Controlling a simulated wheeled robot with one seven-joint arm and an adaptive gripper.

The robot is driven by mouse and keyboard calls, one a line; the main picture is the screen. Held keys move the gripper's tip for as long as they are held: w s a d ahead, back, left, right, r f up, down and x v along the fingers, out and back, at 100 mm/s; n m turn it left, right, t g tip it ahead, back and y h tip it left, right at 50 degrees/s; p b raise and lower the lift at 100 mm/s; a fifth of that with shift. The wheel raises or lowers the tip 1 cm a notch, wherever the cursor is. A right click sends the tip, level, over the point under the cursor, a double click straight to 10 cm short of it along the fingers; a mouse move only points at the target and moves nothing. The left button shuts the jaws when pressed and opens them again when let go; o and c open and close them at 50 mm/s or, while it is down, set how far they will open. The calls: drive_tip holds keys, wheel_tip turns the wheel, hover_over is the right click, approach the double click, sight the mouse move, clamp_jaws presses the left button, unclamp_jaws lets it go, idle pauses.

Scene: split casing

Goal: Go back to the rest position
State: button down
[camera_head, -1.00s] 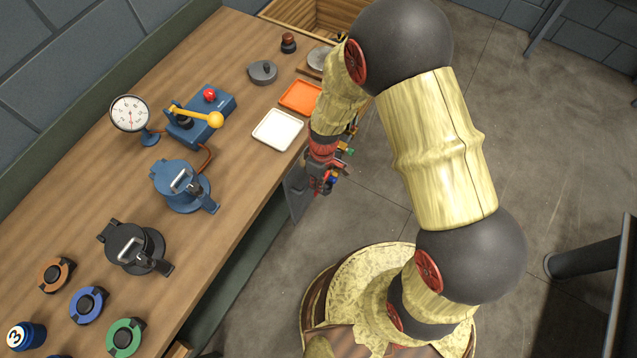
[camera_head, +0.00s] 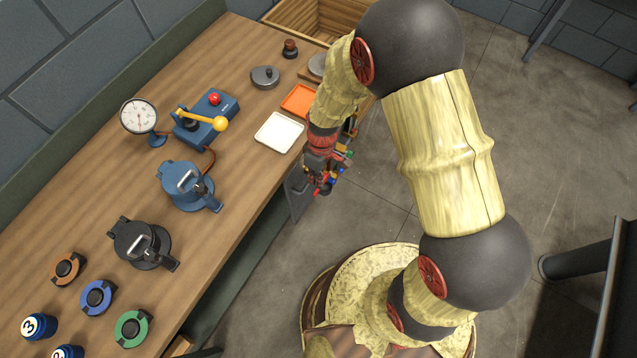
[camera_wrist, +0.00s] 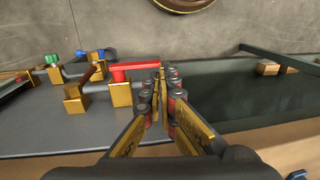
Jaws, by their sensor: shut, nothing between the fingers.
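My gripper (camera_head: 318,188) hangs at the end of my bent arm, beside the front edge of the workbench (camera_head: 218,225). It is level with the area near the white tray and holds nothing. In the wrist view my gripper (camera_wrist: 160,82) has its two fingers close together, shut. They point over a dark panel (camera_wrist: 100,125) that carries brass fittings and a red lever (camera_wrist: 134,66). I cannot tell whether the fingers touch the lever. In the head view the fingertips are small and partly merge with the coloured fittings.
On the bench are a white tray (camera_head: 279,132), an orange tray (camera_head: 299,100), a gauge (camera_head: 138,116), a blue box with a yellow-knobbed lever (camera_head: 206,115), a blue casing (camera_head: 184,187), a black casing (camera_head: 140,244) and several rings. A wooden crate (camera_head: 290,17) stands behind.

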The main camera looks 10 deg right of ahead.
wheel_tip(320, 180, up, 9)
drive_tip(key=p, duration=0.1)
drive_tip(key=shift+p, duration=0.35)
drive_tip(key=shift+w, duration=0.1)
drive_tip(key=s+d+r+m+t, duration=0.2)
drive_tip(key=s+d+r+m, duration=0.1)
drive_tip(key=r, duration=0.7)
drive_tip(key=s+d+r+m+t, duration=0.2)
drive_tip(key=s+d+r+m, duration=0.2)
drive_tip(key=r, duration=0.7)
drive_tip(key=s+d+r+m+t+h, duration=0.1)
drive_tip(key=s+d+r, duration=0.4)
drive_tip(key=r, duration=0.5)
drive_tip(key=shift+s+d+r+m+t, duration=0.25)
drive_tip(key=shift+d+r+m+t, duration=0.1)
drive_tip(key=shift+d+m+t, duration=0.7)
